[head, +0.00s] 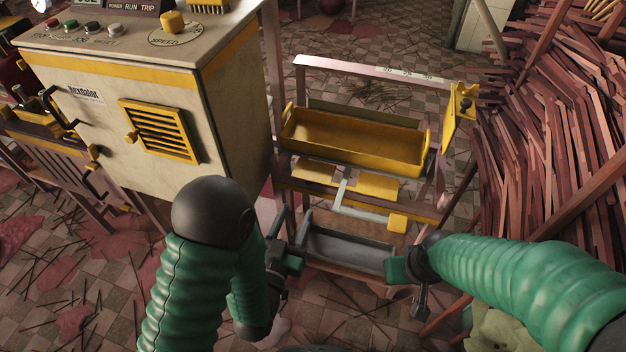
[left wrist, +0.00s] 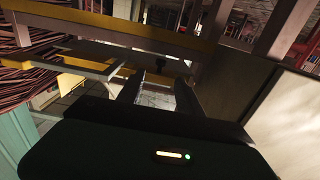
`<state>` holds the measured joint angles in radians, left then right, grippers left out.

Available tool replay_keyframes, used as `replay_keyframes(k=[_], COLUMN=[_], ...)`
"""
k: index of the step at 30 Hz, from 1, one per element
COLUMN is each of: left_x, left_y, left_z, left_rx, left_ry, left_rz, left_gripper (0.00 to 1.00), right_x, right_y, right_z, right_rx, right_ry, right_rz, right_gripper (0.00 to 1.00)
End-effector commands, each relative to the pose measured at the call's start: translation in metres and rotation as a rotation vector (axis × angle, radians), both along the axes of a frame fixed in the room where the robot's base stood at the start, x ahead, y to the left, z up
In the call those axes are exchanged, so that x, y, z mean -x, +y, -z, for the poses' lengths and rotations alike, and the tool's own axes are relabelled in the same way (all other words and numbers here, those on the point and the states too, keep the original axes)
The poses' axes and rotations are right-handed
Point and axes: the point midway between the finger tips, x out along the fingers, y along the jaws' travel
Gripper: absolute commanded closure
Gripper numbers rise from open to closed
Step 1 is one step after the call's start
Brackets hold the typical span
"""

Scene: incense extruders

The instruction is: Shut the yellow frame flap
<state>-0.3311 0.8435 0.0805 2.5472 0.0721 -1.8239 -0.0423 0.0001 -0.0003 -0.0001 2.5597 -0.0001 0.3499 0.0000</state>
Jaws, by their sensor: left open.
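A metal frame (head: 350,68) stands right of the control cabinet. A yellow plate (head: 458,108) with a dark knob stands out at its upper right corner; it looks like the flap. Lower yellow panels (head: 377,185) lie flat beneath a yellow tray (head: 350,140); I cannot tell whether they are hinged. My left gripper (head: 292,222) is open and empty at the frame's lower left, well away from the corner plate. In the left wrist view its two fingers (left wrist: 158,86) point below a yellow-edged beam (left wrist: 140,32). My right gripper (head: 400,268) is low at the frame's right; its fingers are unclear.
A grey tray (head: 345,248) sits low in the frame between my grippers. The cabinet (head: 222,105) with a yellow vent (head: 160,130) closes off the left. A heap of reddish sticks (head: 550,130) crowds the right. Tiled floor shows behind the frame.

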Motion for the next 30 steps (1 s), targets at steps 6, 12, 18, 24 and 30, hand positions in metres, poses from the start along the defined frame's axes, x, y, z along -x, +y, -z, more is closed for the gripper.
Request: replay_keyframes(k=[6,12,18,24,30], left_x=[-0.045,-0.095,-0.130,-0.141,-0.141], left_y=[-0.014,-0.030,-0.042,-0.045,-0.045], left_z=[0.001,0.002,0.002,0.001,0.001], left_rx=[0.002,0.002,0.001,-0.001,-0.001], left_ry=[-0.006,-0.003,-0.002,0.002,0.002], left_rz=[-0.001,-0.001,-0.001,-0.001,-0.001], left_gripper=[0.57,0.57,0.57,0.57,0.60], right_x=[0.000,0.000,0.000,0.000,0.000], right_y=[0.000,0.000,0.000,0.000,0.000], right_z=[0.025,0.037,0.046,0.047,0.046], right_rx=[0.000,0.000,0.000,0.000,0.000], right_ry=[0.000,0.001,0.001,0.001,0.001], right_rz=[0.000,0.000,0.000,0.000,0.000], right_gripper=[0.76,0.76,0.76,0.76,0.76])
